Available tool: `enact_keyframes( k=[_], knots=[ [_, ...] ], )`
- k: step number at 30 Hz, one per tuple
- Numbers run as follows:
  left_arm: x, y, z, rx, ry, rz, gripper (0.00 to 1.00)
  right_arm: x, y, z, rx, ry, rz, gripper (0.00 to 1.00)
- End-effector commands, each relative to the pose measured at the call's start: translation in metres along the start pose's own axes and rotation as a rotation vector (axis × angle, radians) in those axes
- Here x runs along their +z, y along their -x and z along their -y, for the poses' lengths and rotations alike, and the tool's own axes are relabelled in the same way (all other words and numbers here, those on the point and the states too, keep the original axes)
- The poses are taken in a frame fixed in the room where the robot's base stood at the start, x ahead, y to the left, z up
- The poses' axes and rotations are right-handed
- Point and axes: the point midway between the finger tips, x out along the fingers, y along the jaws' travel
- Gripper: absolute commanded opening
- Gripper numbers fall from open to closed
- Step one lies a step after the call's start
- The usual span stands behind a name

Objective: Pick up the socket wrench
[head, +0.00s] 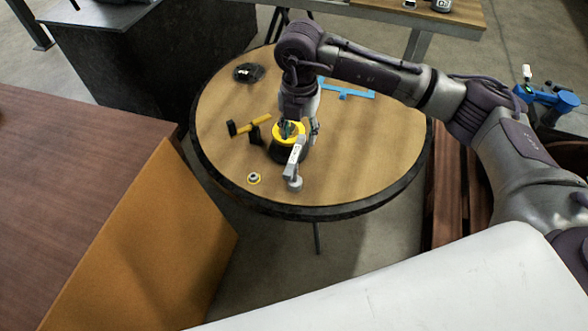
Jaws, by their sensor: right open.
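A grey tool that looks like the socket wrench (293,164) is on the round wooden table (370,165), with a rounded end toward the table's front edge. Its far end is beside or over a yellow-and-black round object (277,146); I cannot tell if they touch. My right gripper (300,128) points down over these two things, close to the tool's far end. It is open, and its fingers are partly lost against the objects below. My left gripper is not in view.
A yellow-handled hammer (250,124), a small ringed part (254,178), a black coiled item (249,73) and a blue T-shaped tool (347,91) lie on the table. A brown-topped orange cabinet (165,235) stands at left. The table's right side is clear.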

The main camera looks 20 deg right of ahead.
Motion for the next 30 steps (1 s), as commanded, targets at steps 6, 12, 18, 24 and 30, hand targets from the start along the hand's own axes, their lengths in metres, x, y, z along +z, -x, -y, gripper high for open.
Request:
enact_keyframes(
  k=[6, 12, 18, 24, 30],
  knots=[
    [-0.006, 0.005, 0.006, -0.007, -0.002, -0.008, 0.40, 0.000, -0.027, -0.001, 0.001, 0.001, -0.002, 0.50],
    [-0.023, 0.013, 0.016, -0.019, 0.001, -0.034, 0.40, -0.002, -0.043, -0.002, -0.001, 0.000, -0.005, 0.50],
    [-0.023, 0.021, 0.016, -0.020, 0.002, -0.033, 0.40, -0.002, -0.073, -0.005, 0.000, 0.000, -0.003, 0.50],
    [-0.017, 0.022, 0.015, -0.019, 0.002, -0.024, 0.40, -0.002, -0.082, -0.005, 0.003, 0.001, -0.002, 0.50],
    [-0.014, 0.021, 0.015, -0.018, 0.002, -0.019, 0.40, -0.002, -0.082, -0.005, 0.003, 0.001, -0.002, 0.40]
  ],
)
